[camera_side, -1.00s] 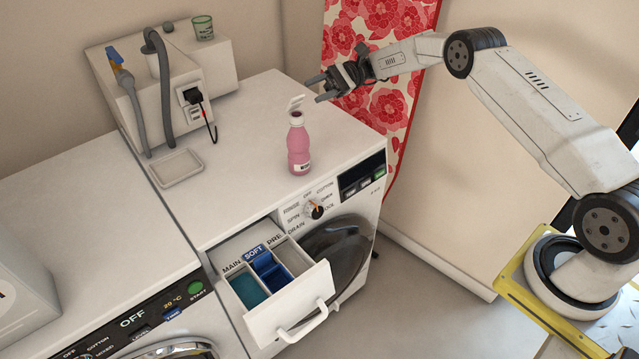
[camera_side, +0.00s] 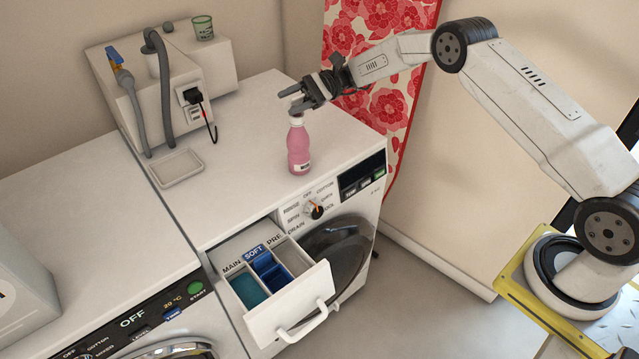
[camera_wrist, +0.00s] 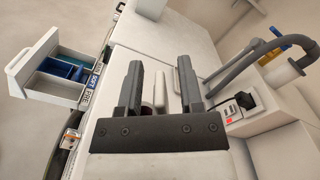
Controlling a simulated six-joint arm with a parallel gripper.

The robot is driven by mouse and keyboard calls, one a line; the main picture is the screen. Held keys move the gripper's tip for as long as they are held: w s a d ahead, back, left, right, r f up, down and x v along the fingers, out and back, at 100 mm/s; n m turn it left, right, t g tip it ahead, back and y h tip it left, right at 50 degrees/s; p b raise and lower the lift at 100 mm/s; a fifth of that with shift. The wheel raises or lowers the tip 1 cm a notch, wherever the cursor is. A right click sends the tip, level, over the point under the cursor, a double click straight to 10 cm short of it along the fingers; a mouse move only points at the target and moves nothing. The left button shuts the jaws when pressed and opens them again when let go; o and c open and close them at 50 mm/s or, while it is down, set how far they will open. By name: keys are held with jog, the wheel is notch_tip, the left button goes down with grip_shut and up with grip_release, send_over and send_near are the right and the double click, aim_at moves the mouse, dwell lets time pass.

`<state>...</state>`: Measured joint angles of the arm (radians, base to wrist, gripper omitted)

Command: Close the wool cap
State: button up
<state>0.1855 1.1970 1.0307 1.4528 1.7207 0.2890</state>
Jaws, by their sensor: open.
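The pink bottle (camera_side: 299,150) stands upright on top of the right-hand washing machine. Its white neck (camera_side: 297,121) shows just below my gripper (camera_side: 289,101). The flip lid of the cap was raised above the neck in the earlier side view; it is now largely hidden at my fingers. My gripper is open, its fingers at lid height above the neck. In the wrist view my gripper (camera_wrist: 160,90) has its two dark fingers spread apart, with a narrow pale piece (camera_wrist: 160,90) between them. Contact with the lid cannot be told.
The detergent drawer (camera_side: 310,295) is pulled out at the front. A shallow white tray (camera_side: 177,167) lies left of the bottle. A box with hoses and a plug (camera_side: 190,97) stands behind, with a green cup (camera_side: 203,28) on it. The machine top around the bottle is clear.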

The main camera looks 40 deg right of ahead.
jog(key=shift+a, duration=0.3)
grip_shut()
jog(key=shift+s+n, duration=0.15)
jog(key=shift+n, duration=0.15)
jog(key=f+n, duration=0.1)
jog(key=n, duration=0.2)
jog(key=s+f+n, duration=0.1)
jog(key=n, duration=0.2)
jog(key=f+n, duration=0.1)
jog(key=n, duration=0.3)
jog(key=shift+s+f, duration=0.25)
jog(key=shift+s, duration=0.15)
grip_release()
